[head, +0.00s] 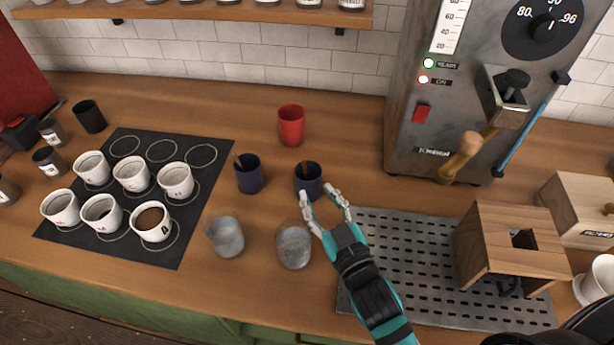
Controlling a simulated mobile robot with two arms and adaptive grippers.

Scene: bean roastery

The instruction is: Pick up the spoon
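Two dark blue cups stand on the wooden counter, one on the left (250,179) and one on the right (311,186). My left gripper is not in view.
A red cup (291,126) stands behind the blue cups. Two glasses (225,236) (294,246) stand in front. A black mat (205,145) with several white cups lies left. A perforated metal tray (395,230), wooden box (490,250) and grey machine (405,120) stand right.

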